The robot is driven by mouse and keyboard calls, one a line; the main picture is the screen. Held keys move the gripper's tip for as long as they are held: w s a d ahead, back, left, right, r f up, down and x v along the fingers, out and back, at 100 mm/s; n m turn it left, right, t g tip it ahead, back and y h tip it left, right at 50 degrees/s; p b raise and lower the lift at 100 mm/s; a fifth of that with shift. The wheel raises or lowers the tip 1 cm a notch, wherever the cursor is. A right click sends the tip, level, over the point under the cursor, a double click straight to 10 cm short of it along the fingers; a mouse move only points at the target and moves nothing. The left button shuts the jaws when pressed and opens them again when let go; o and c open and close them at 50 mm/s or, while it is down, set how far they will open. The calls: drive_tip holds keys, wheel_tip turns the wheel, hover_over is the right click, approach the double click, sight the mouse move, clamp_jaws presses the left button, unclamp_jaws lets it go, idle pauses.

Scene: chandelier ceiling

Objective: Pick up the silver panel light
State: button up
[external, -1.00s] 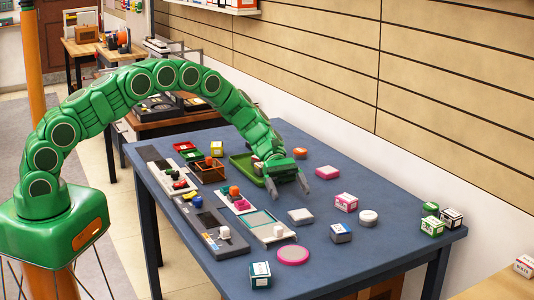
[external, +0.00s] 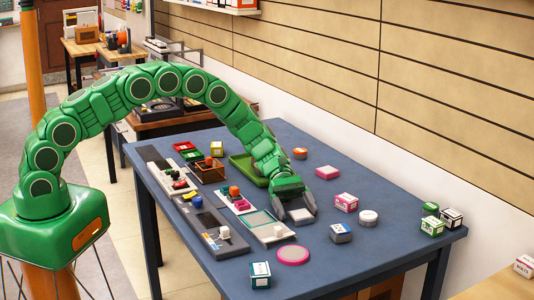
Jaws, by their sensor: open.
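A small flat silver-grey square (external: 301,216), which looks like the silver panel light, lies on the blue table (external: 400,262). My gripper (external: 297,209) is low over the table with its jaws open, one finger on each side of the silver square. The gripper body covers part of its far side. I cannot tell whether either finger touches it.
A grey-and-white box (external: 341,233), pink-and-white box (external: 346,202), white round piece (external: 368,217) and pink-rimmed disc (external: 293,255) lie nearby. Panels with switches (external: 222,235) and a green tray (external: 242,164) are to the left. The front right of the table is mostly clear.

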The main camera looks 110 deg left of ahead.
drive_tip(key=c, duration=1.1)
drive_tip(key=shift+r, duration=0.55)
wheel_tip(320, 180, up, 2)
drive_tip(key=shift+w+r, duration=0.1)
drive_tip(key=s+d+r, duration=0.1)
drive_tip(key=s+r, duration=0.2)
drive_tip(key=s, duration=0.1)
drive_tip(key=s+d+r, duration=0.2)
drive_tip(key=s+r, duration=0.1)
drive_tip(key=s, duration=0.1)
drive_tip(key=s+d+r, duration=0.2)
drive_tip(key=s+r, duration=0.1)
drive_tip(key=s, duration=0.1)
drive_tip(key=shift+s+d+r, duration=0.2)
drive_tip(key=shift+s+r, duration=0.2)
